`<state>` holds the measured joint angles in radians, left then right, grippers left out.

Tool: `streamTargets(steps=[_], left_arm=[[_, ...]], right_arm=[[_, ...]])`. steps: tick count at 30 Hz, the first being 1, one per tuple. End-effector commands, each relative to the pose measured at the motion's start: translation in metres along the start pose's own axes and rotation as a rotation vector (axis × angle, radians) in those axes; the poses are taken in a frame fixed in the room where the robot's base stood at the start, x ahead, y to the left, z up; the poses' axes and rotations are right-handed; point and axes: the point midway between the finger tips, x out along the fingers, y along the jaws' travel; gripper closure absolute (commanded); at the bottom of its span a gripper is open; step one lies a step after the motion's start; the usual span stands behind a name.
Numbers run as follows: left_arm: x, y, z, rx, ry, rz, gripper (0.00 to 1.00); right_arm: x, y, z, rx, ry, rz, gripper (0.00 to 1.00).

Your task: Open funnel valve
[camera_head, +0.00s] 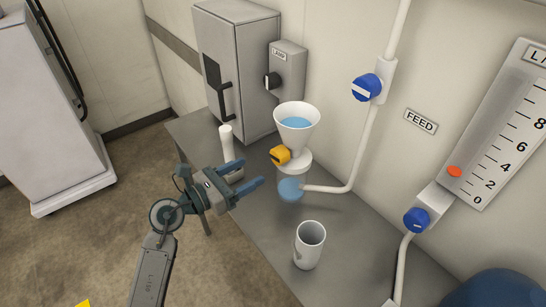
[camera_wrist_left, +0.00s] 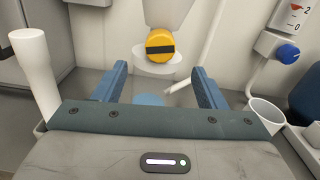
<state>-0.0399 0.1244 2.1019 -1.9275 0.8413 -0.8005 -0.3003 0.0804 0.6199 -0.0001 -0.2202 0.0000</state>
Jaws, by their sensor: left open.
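The funnel (camera_head: 297,127) is white and holds blue liquid. Its valve is a yellow knob (camera_head: 280,155) at the neck, with a dark bar across it. In the left wrist view the yellow knob (camera_wrist_left: 160,45) is ahead, just beyond and above the fingertips, with the dark bar lying about level. My left gripper (camera_head: 249,176) is open and empty, in front of the funnel and a little below the knob, apart from it. Its two blue fingers (camera_wrist_left: 160,85) frame the space below the knob in the left wrist view. My right gripper is in neither view.
A white upright post (camera_head: 227,142) stands left of the funnel. A white mug (camera_head: 309,246) stands on the grey counter (camera_head: 262,232) at the front. A blue-knobbed feed valve (camera_head: 367,88) and pipe are on the wall. A grey cabinet (camera_head: 240,70) and lamp switch box (camera_head: 287,66) stand behind.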

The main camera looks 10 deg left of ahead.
Motion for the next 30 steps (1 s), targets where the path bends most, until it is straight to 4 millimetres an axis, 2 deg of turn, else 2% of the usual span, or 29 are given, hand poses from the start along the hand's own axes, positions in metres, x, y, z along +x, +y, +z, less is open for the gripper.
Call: streamTargets(steps=[9,15,19,27,30], left_arm=[[0.056,0.000,0.002,-0.006,-0.006,-0.001,0.35],[0.080,0.000,0.001,-0.003,-0.004,0.000,0.35],[0.086,-0.001,0.001,-0.003,-0.003,-0.001,0.35],[0.087,0.000,0.001,-0.003,-0.002,0.000,0.35],[0.087,0.000,0.001,-0.003,-0.003,0.000,0.55]], right_arm=[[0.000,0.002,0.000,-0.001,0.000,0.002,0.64],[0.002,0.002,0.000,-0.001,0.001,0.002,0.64],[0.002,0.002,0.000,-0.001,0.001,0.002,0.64],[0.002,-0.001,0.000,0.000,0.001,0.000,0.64],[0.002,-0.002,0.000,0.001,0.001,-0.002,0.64]])
